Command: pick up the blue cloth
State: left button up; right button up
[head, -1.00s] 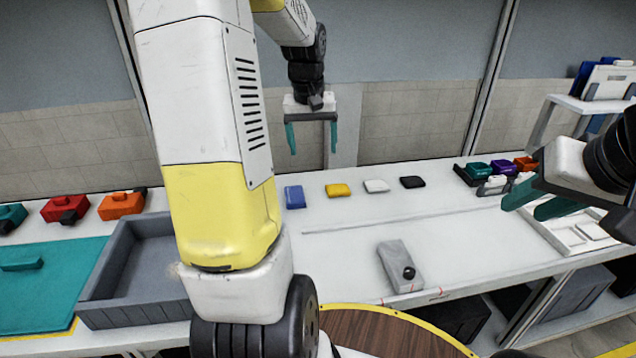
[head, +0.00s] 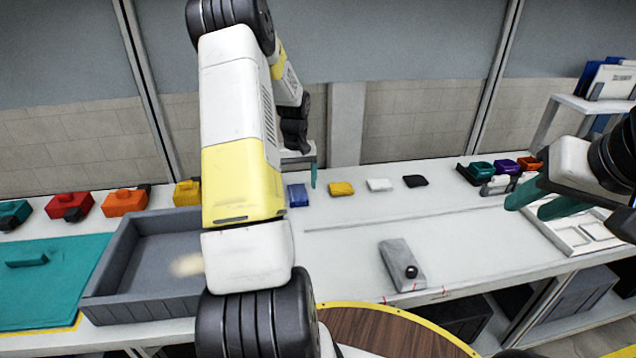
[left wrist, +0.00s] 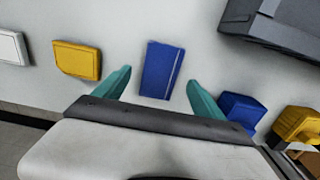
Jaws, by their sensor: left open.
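The blue cloth (head: 298,195) lies flat and folded on the white table, at the left end of a row of cloths. In the left wrist view the blue cloth (left wrist: 162,70) shows between and beyond the fingertips. My left gripper (left wrist: 158,82) is open and empty, its two teal fingers apart on either side of the cloth in that picture. In the head view my left gripper (head: 299,172) is above and behind the cloth, with one finger hidden by my arm. My right gripper (head: 530,204) is open and empty over the table's right side.
Yellow (head: 341,189), white (head: 379,185) and black (head: 415,181) cloths lie right of the blue one. A grey tray (head: 97,290) stands at left. In the wrist view a blue block (left wrist: 240,110) sits close to my right-hand finger. The table centre is mostly clear.

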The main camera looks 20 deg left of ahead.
aim_at(298, 192)
pick_arm(q)
notch_tip(298, 192, down, 3)
jog(key=shift+r, duration=0.15)
jog(key=c, duration=1.5)
jog(key=shift+o, duration=0.2)
notch_tip(298, 192, up, 10)
jog(key=o, duration=0.8)
jog(key=c, duration=0.6)
jog(key=shift+s+d, duration=0.1)
jog(key=shift+c, duration=0.2)
